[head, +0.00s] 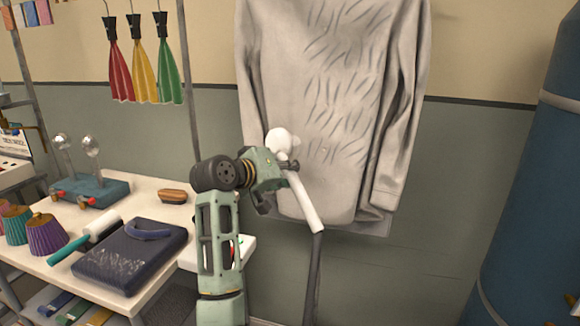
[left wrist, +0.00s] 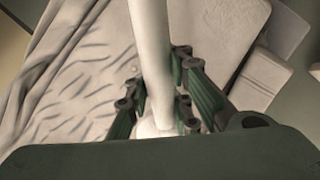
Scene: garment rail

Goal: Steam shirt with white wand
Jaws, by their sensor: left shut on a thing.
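A pale grey shirt (head: 300,85) hangs against the wall in the head view, with dark crease lines down its middle and right side. Its lower part also shows in the left wrist view (left wrist: 85,85). My left gripper (head: 287,166) is shut on the white wand (head: 304,200), in front of the shirt's lower left part. The wand's rounded white head points up and its handle slants down to a dark hose (head: 314,275). In the left wrist view the wand (left wrist: 151,50) runs between the fingers. Whether the head touches the shirt I cannot tell. My right gripper is not in view.
Red, yellow and green items (head: 135,70) hang above. A blue cylinder (head: 530,190) stands at the right.

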